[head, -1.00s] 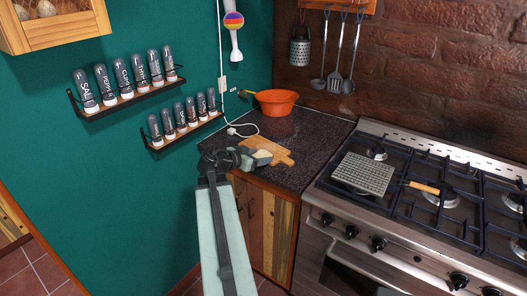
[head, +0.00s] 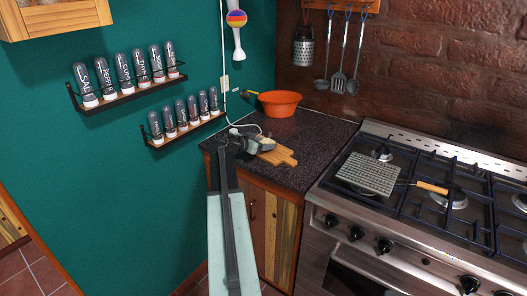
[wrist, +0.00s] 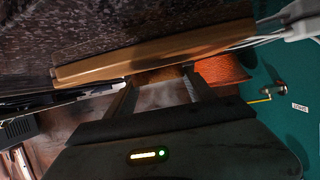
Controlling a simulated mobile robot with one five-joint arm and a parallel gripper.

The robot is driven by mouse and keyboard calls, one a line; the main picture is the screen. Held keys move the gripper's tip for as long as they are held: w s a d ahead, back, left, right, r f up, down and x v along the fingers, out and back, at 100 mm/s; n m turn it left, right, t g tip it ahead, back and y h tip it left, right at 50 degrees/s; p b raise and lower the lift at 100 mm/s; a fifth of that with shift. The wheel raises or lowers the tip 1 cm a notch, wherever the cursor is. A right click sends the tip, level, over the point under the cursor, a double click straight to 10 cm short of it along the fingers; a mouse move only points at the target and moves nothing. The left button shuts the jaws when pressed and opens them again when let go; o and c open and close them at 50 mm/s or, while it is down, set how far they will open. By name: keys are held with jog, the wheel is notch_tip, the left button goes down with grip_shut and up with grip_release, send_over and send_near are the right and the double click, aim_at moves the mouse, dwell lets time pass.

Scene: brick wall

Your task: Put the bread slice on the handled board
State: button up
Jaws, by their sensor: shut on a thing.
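The handled board (head: 283,157) is light wood and lies on the dark counter near its left wall. In the wrist view its edge (wrist: 150,56) runs across the picture just beyond the fingertips. My gripper (head: 262,144) is over the left part of the board in the head view. In the wrist view my gripper (wrist: 158,82) is shut on the bread slice (wrist: 160,95), which has a pale face and a browner edge. In the head view the slice (head: 268,145) is mostly hidden by my gripper. I cannot tell whether the slice touches the board.
An orange bowl (head: 280,103) stands behind the board on the counter (head: 325,135). A white cord runs along the wall side. The gas stove (head: 440,200) with a grill rack (head: 369,174) is to the right. Spice shelves (head: 128,92) hang on the teal wall at left.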

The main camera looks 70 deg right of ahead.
jog(key=shift+f, duration=0.7)
jog(key=o, duration=1.4)
jog(key=shift+s+a, duration=0.1)
jog(key=shift+r, duration=0.15)
jog(key=p+v, duration=0.2)
jog(key=v, duration=0.3)
jog(key=p+v, duration=0.3)
jog(key=v, duration=0.3)
jog(key=shift+r, duration=0.3)
jog(key=shift+w+a+r, duration=0.1)
jog(key=shift+w+a, duration=0.15)
jog(key=shift+a, duration=0.1)
